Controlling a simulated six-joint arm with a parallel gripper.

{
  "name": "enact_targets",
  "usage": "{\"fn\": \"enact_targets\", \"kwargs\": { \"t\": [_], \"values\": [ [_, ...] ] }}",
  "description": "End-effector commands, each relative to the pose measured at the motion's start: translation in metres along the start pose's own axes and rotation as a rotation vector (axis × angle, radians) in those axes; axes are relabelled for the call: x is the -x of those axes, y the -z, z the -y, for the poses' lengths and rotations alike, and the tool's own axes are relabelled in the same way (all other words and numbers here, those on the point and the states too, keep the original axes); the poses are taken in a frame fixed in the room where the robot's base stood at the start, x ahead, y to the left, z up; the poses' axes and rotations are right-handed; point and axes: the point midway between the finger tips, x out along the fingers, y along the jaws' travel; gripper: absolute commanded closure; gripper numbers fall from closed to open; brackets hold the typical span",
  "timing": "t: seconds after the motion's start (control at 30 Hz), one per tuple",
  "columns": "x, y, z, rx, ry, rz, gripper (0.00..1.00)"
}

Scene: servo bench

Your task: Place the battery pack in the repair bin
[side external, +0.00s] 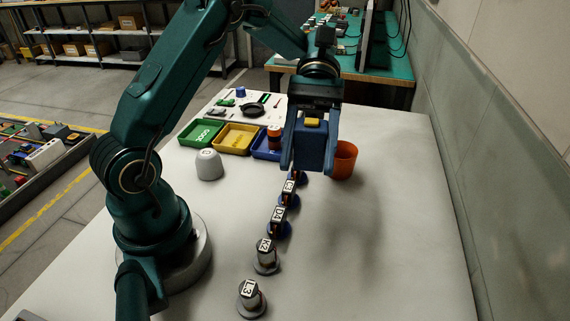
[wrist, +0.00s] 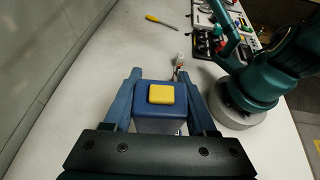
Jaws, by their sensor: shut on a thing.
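The battery pack is a dark blue block (side external: 309,147) with a yellow square on top, held upright between my fingers. In the wrist view the pack (wrist: 160,95) sits centred between both fingers. My gripper (side external: 307,166) is shut on it and holds it above the white table, in front of the orange cup and to the right of the trays. The yellow tray (side external: 237,150) lies left of my gripper, between a green tray (side external: 201,144) marked GOOD and a blue tray (side external: 262,155). The yellow tray's lettering is hard to read; it appears to be the repair bin.
An orange-brown bottle (side external: 274,138) stands by the blue tray. A grey-white cup (side external: 209,165) stands left. The table's right side is clear.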

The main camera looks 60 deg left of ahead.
Motion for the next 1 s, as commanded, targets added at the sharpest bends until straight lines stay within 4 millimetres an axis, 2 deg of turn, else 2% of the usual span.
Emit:
{"fn": "enact_targets", "kwargs": {
  "t": [0.27,0.5,0.7,1.0],
  "values": [
    [0.008,0.044,0.055,-0.1,0.212,0.002,1.0],
    [0.025,0.08,0.127,-0.255,0.522,-0.012,1.0],
    [0.056,0.094,0.171,-0.369,0.769,-0.004,1.0],
    [0.106,0.099,0.241,-0.566,1.182,0.0,1.0]
  ]
}}
